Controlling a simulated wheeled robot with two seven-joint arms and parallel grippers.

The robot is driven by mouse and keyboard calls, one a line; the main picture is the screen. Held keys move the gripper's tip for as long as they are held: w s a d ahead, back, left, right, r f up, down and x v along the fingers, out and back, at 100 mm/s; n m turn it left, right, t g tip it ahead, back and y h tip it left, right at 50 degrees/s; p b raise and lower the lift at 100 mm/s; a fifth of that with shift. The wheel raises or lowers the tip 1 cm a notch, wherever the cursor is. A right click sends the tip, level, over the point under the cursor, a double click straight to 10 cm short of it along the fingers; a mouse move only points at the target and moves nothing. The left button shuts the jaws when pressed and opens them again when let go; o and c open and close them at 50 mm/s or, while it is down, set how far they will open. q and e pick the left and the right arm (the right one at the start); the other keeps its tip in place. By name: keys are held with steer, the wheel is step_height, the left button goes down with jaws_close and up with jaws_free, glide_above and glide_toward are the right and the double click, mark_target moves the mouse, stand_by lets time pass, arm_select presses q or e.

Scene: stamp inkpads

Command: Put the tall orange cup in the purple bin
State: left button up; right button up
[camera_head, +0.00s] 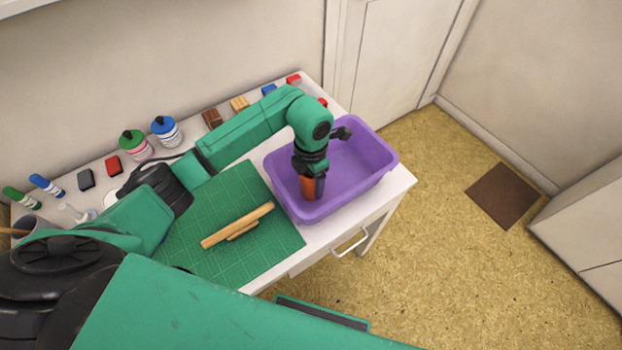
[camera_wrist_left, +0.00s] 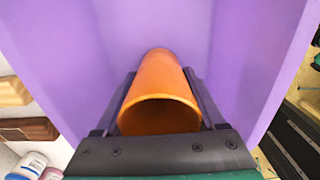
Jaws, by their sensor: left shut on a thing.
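The tall orange cup (camera_head: 307,188) is in my left gripper (camera_head: 312,186), over the near left part of the purple bin (camera_head: 372,182). In the left wrist view the cup (camera_wrist_left: 160,98) lies between the two dark fingers of the left gripper (camera_wrist_left: 160,110), its open rim facing the camera. The purple bin (camera_wrist_left: 245,45) fills the background behind it. The cup is inside the bin's outline; I cannot tell whether it touches the bin floor. The fingers hide part of the cup in the head view. My right gripper is not in view.
The bin stands at the table's right end. Ink bottles (camera_head: 166,130), inkpads (camera_head: 113,165) and markers line the back edge. A drawer handle (camera_head: 349,244) juts from the front.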

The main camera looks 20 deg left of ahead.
arm_select(q)
steer(key=o, duration=1.3)
step_height(320, 180, up, 12)
steer(key=shift+r+b, duration=0.1)
steer(key=shift+b, duration=0.95)
